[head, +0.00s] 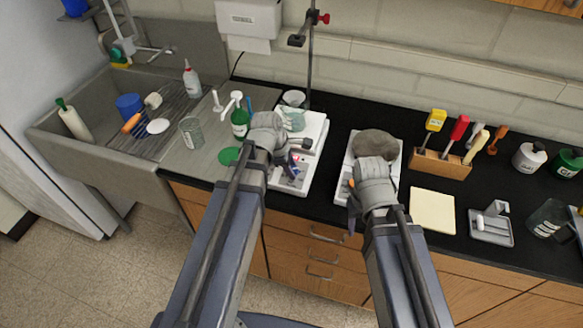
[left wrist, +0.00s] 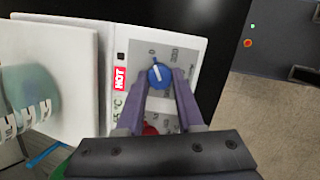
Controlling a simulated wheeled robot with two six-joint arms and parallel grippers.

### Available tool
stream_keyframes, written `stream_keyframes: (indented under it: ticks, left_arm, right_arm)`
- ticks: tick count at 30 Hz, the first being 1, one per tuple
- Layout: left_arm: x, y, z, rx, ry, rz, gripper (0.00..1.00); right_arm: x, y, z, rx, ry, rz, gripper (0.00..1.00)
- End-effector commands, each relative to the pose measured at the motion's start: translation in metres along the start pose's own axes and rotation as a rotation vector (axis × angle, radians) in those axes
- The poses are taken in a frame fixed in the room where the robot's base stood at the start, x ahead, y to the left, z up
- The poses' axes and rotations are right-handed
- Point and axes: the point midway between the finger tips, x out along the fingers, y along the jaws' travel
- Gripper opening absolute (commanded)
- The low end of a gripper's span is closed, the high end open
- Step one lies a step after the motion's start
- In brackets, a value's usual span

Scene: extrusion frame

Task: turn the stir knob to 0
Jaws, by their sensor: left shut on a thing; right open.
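A white hot plate (head: 310,150) stands on the black counter, with a control panel (left wrist: 178,42) at its front. In the left wrist view the panel carries a blue knob (left wrist: 158,76) with a white pointer line, near dial marks, and a red knob (left wrist: 151,130) partly hidden by my gripper. My left gripper (left wrist: 159,80) is shut on the blue knob, one finger on each side. In the head view my left gripper (head: 292,164) hides much of the panel. My right gripper (head: 352,192) is open at the front edge of a white device to the right.
A glass beaker (left wrist: 28,95) stands on the hot plate's top. A red "HOT" label (left wrist: 119,79) is beside the panel. A grey lump (head: 375,143) lies on the white device (head: 344,164). A green bottle (head: 239,122) stands left of the plate; a wooden tool rack (head: 440,164) stands right.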

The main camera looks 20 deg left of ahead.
Motion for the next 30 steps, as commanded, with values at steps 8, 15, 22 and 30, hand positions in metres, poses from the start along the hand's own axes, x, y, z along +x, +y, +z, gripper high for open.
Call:
stream_keyframes:
  ticks: [8, 15, 22, 30]
  left_arm:
    - [0.0, -0.0005, -0.0002, -0.026, 0.001, 0.005, 0.0]
    - [0.0, -0.0004, -0.0001, -0.026, 0.001, 0.005, 0.0]
    - [0.0, -0.0003, -0.0002, -0.026, 0.001, 0.005, 0.54]
    - [0.0, -0.0002, -0.0001, -0.025, 0.001, 0.005, 0.66]
  right_arm:
    - [0.0003, 0.0, 0.0, 0.0, 0.0, 0.0, 0.5]
    - [0.0003, 0.0, 0.0, 0.0, 0.0, 0.0, 0.5]
    - [0.0003, 0.0, 0.0, 0.0, 0.0, 0.0, 0.5]
    - [0.0003, 0.0, 0.0, 0.0, 0.0, 0.0, 0.5]
